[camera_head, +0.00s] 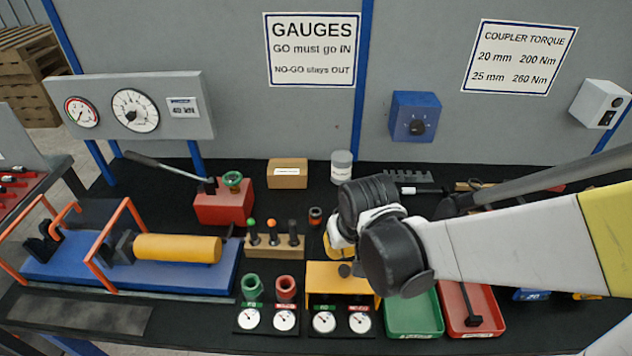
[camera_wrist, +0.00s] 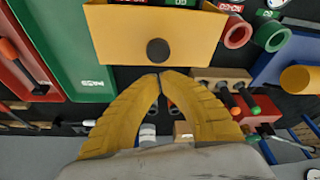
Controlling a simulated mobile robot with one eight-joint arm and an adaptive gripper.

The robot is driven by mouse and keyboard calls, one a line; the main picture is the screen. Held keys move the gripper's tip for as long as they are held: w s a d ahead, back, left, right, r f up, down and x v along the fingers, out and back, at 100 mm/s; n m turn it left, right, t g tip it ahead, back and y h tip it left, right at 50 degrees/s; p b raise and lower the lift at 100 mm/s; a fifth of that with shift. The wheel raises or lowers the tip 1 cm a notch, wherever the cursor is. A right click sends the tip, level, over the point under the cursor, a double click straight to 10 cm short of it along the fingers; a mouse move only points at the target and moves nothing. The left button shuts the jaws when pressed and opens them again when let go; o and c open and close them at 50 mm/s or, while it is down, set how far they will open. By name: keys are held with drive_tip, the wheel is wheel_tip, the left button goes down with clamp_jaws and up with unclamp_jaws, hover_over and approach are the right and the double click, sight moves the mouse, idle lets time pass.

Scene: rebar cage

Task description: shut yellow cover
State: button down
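The yellow cover (camera_head: 334,276) is a flat yellow panel with a round dark knob (camera_head: 345,270), at the front middle of the bench behind two small dials. In the wrist view the cover (camera_wrist: 115,40) fills the upper middle, and its knob (camera_wrist: 157,50) lies just beyond my fingertips. My gripper (camera_wrist: 161,75) has yellow fingers that meet at the tips with nothing visible between them. In the head view my gripper (camera_head: 338,248) is just behind the cover, partly hidden by my wrist. I cannot tell whether the fingertips touch the knob, nor the cover's exact tilt.
Green and red rings (camera_head: 286,287) stand left of the cover. A green tray (camera_head: 413,318) and a red tray (camera_head: 463,333) are close on its right. A wooden block (camera_head: 274,246) with plug gauges and a blue fixture with a yellow cylinder (camera_head: 178,248) lie further left.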

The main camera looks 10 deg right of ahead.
wheel_tip(320, 180, up, 9)
drive_tip(key=p, duration=0.4)
drive_tip(key=s+d+t+b, duration=0.2)
drive_tip(key=s+t+b, duration=0.1)
drive_tip(key=s+b, duration=0.3)
drive_tip(key=shift+d+f+b, duration=0.3)
drive_tip(key=shift+b, duration=0.65)
